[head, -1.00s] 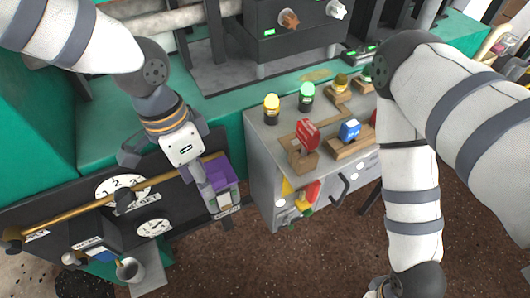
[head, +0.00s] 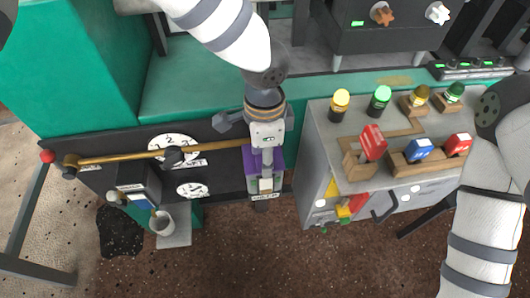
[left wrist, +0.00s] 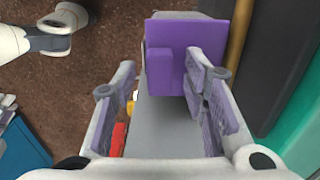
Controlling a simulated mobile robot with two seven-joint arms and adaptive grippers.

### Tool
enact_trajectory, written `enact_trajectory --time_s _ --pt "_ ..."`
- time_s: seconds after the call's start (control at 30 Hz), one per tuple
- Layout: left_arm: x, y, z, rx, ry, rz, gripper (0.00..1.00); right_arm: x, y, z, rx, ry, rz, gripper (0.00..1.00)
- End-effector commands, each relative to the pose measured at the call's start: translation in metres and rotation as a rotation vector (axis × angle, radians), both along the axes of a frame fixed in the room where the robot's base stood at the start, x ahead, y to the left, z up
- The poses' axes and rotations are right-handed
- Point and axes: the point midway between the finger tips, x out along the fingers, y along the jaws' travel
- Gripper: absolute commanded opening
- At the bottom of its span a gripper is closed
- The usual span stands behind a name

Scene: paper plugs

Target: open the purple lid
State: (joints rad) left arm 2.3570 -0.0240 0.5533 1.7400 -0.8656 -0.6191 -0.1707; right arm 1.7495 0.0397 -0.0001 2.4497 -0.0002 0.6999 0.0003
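The purple lid (head: 248,160) is on the box at the right end of the dark panel, partly hidden behind my left gripper (head: 266,182). In the left wrist view the lid (left wrist: 206,34) is a flat purple square with a raised purple block (left wrist: 164,72) on it. My left gripper (left wrist: 160,75) is open there, its fingers wide apart with the block between their tips. The right finger overlaps the lid in the picture; I cannot tell whether it touches. My right arm comes in at the right of the head view, and its gripper is out of frame.
A gold bar (head: 130,156) runs along the dark panel beside the lid. A grey cabinet (head: 318,150) with a red block (head: 372,142), blue block (head: 419,149) and coloured bulbs stands to the right.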

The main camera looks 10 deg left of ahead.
Motion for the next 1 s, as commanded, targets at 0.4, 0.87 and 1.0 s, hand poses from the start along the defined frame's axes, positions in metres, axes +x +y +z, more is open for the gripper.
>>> enact_trajectory --time_s 0.4,0.87,1.0 --pt "0.0 0.0 0.001 0.0 0.0 0.0 0.0 0.0 0.0 0.0 0.0 -0.001 0.0 0.4" --pt "0.008 0.003 0.006 -0.045 0.137 0.006 0.0 -0.014 0.0 -0.014 0.0 0.048 0.001 0.4" --pt "0.013 0.004 0.01 -0.08 0.24 0.005 0.0 -0.024 0.0 -0.025 0.0 0.082 0.003 0.4"
